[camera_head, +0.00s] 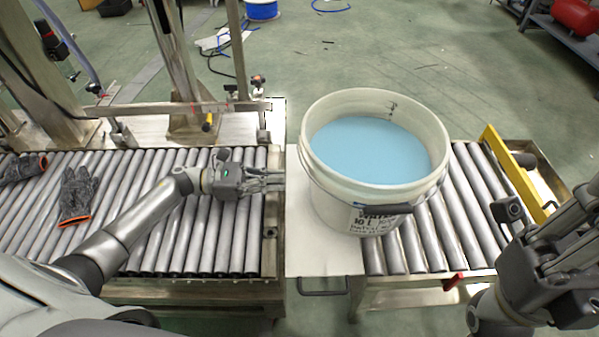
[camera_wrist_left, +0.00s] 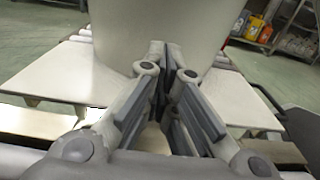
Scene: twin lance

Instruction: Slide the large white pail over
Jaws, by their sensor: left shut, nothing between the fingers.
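The large white pail (camera_head: 335,205) stands upright, partly over the pale plate (camera_head: 317,255) and partly over the right roller conveyor (camera_head: 460,215). It holds light blue liquid (camera_head: 370,150), and its dark handle grip (camera_head: 385,209) hangs on the near side. My left gripper (camera_head: 280,180) is shut and empty, left of the pail and pointing at its side. In the left wrist view the fingertips (camera_wrist_left: 170,58) are in front of the pail's wall (camera_wrist_left: 165,25); I cannot tell whether they touch. My right gripper (camera_head: 585,215) is at the right edge, apart from the pail; its fingers are partly cut off.
The left roller conveyor (camera_head: 185,230) carries dark gloves (camera_head: 76,195). A yellow bar (camera_head: 512,172) borders the right conveyor's far end. A metal frame with posts (camera_head: 178,65) stands behind the left rollers. The right rollers beside the pail are clear.

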